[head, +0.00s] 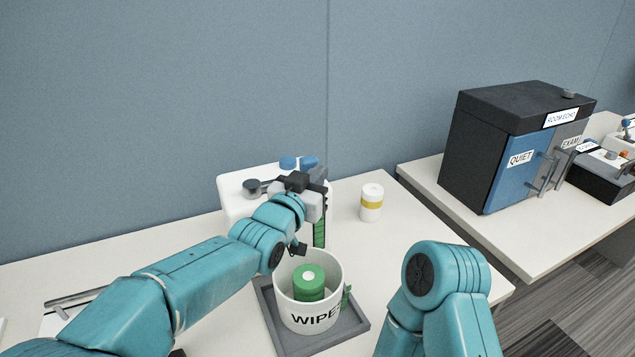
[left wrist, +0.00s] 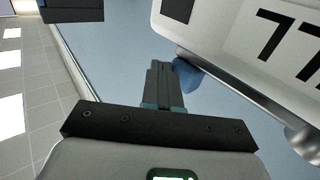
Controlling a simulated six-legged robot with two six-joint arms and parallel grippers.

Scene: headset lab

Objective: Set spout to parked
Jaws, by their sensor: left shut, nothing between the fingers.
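A white dispenser-like unit (head: 235,190) stands on the table against the blue wall, partly hidden behind my left arm. A blue two-lobed part (head: 298,162) sits on its top, and a dark round knob (head: 252,186) is at its left. I cannot tell for sure which part is the spout. My left gripper (head: 318,174) is at the unit's right front, just below the blue part. In the left wrist view its fingers (left wrist: 160,82) are shut and empty, close beside a blue rounded part (left wrist: 187,76); I cannot tell whether they touch. My right gripper is out of view.
A white tub marked WIPE (head: 325,302) with a green roll (head: 308,281) stands on a grey tray (head: 350,333) in front. A white canister with a yellow band (head: 371,203) stands to the right. A dark cabinet (head: 515,150) is on another table. The wrist view shows a white panel (left wrist: 225,28) with large digits.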

